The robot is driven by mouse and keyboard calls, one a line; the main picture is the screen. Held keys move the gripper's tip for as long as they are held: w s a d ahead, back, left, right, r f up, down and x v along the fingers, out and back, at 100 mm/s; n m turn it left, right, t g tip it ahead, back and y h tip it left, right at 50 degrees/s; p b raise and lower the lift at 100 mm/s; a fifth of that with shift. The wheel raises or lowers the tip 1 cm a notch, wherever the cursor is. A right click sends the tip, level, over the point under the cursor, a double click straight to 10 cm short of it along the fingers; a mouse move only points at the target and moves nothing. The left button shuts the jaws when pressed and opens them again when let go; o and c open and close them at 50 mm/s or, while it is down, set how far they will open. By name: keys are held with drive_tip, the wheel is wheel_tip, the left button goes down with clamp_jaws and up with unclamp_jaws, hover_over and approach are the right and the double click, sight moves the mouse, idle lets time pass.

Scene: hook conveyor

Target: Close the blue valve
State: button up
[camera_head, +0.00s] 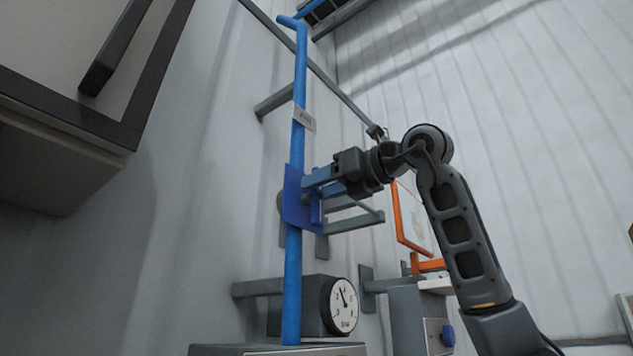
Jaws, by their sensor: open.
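A vertical blue pipe (292,270) runs up the wall and carries a small "AIR" tag (304,118). The blue valve sits midway on it, with a blue plate (292,199) and a blue handle (318,178) sticking out to the right. My gripper (338,174) reaches in from the right and is open, with its jaws at the outer end of the handle. I cannot tell whether the jaws touch the handle. The gripper hides part of that end.
Grey brackets (355,223) stick out just below the gripper. A round gauge (341,306) sits lower, right of the pipe. A grey box with a blue knob (447,335) and an orange frame (412,222) are to the right. A cabinet (60,140) overhangs at upper left.

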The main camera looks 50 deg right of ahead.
drive_tip(key=shift+w, duration=0.8)
drive_tip(key=shift+c, duration=0.4)
clamp_jaws()
